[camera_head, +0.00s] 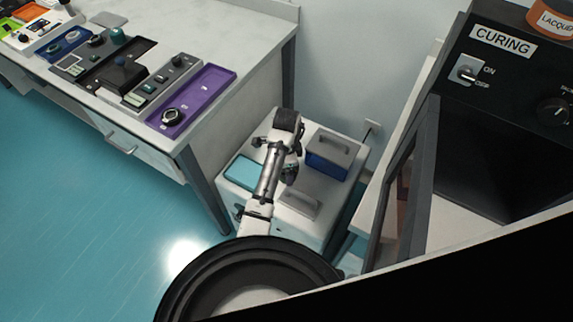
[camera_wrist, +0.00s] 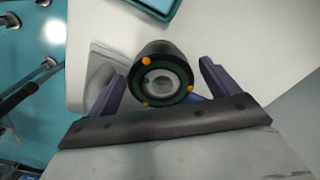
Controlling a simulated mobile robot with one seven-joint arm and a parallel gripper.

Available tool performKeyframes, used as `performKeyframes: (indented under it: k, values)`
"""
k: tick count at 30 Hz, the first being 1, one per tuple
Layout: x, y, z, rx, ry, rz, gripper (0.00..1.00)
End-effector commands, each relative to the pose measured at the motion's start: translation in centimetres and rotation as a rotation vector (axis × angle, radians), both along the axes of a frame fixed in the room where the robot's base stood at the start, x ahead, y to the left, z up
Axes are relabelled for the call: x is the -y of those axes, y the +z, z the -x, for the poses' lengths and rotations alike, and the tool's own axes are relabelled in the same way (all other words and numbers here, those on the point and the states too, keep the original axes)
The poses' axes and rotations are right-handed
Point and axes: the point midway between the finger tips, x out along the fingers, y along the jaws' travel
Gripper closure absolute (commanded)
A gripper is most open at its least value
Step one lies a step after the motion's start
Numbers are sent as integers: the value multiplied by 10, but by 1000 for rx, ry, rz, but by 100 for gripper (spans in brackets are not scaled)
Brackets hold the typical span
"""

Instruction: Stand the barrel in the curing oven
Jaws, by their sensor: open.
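In the wrist view the barrel (camera_wrist: 160,78) is a short black cylinder with a green ring, orange dots and a clear lens facing the camera. My gripper (camera_wrist: 162,72) is open, with one purple finger on each side of the barrel and visible gaps. In the head view my gripper (camera_head: 289,170) is over the small white cabinet, small and partly hidden by my arm; I cannot make out the barrel clearly there. The curing oven (camera_head: 505,85) stands at the right, with a CURING label, an ON/OFF switch and a knob. A dark framed panel (camera_head: 408,190) stands at its left side.
The white cabinet (camera_head: 310,235) also carries a teal tray (camera_head: 240,172), a blue box with a grey handled lid (camera_head: 328,153) and a grey handled piece (camera_head: 300,201). A bench (camera_head: 205,25) with several coloured trays stands left. A lacquer can (camera_head: 552,20) sits atop the oven.

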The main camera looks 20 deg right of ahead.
Motion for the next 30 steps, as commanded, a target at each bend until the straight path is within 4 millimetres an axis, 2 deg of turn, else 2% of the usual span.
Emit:
performKeyframes:
  k: [5, 12, 18, 24, 30]
  values:
    - [0, 18, -1, 5, -1, 0, 13]
    - [-1, 77, -1, 2, 0, -1, 13]
    - [-1, 106, -1, 2, 1, -2, 13]
    - [-1, 120, -1, 3, 1, -1, 13]
    - [0, 123, 0, 0, 0, 0, 13]
